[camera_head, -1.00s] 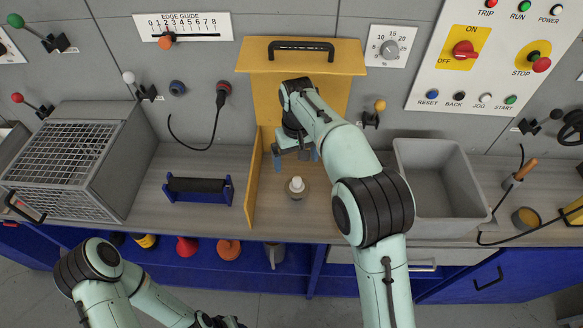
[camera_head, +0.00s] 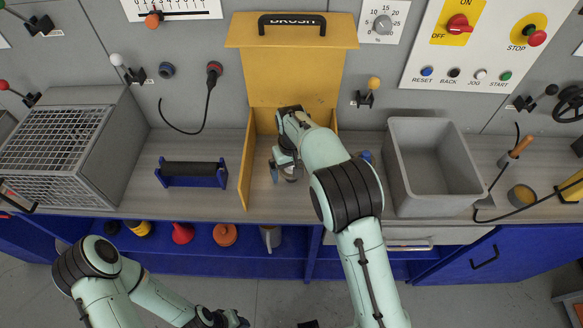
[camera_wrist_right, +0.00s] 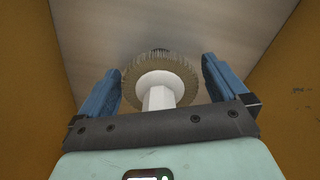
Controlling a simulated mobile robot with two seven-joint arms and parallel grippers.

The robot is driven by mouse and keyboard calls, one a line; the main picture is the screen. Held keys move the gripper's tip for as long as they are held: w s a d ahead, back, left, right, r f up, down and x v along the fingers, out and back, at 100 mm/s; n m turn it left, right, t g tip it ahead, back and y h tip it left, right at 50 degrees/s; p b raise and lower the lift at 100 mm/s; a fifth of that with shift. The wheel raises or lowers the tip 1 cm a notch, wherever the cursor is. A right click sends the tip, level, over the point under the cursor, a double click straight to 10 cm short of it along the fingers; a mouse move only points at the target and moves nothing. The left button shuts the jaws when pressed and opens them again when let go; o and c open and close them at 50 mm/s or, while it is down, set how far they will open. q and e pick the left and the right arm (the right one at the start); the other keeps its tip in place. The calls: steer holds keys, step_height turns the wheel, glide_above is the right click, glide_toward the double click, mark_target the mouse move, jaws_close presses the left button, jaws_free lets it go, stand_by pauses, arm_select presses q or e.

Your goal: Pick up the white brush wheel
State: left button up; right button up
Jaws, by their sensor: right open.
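The white brush wheel (camera_wrist_right: 160,80) has a white hub and post with a ring of tan bristles. In the right wrist view it lies centred between the two blue fingers of my right gripper (camera_wrist_right: 160,88), which are open on either side with gaps to the bristles. In the head view the wheel (camera_head: 291,178) is mostly hidden under my right gripper (camera_head: 284,175), inside the yellow bay.
The yellow bay (camera_head: 246,165) has upright side walls and a back panel close to my right gripper. A blue stand with a dark roller (camera_head: 194,174) is to its left. A grey bin (camera_head: 397,185) stands to the right, and a mesh cage (camera_head: 50,150) at the far left.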

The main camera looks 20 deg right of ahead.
steer(key=shift+f, duration=0.25)
steer(key=c, duration=1.2)
steer(key=shift+r, duration=0.15)
step_height(320, 180, up, 9)
steer(key=shift+w+r+p, duration=0.1)
steer(key=shift+r+p, duration=0.05)
steer(key=shift+p, duration=0.4)
steer(key=shift+r, duration=0.25)
arm_select(q)
steer(key=shift+w+r, duration=0.55)
steer(key=shift+r, duration=0.15)
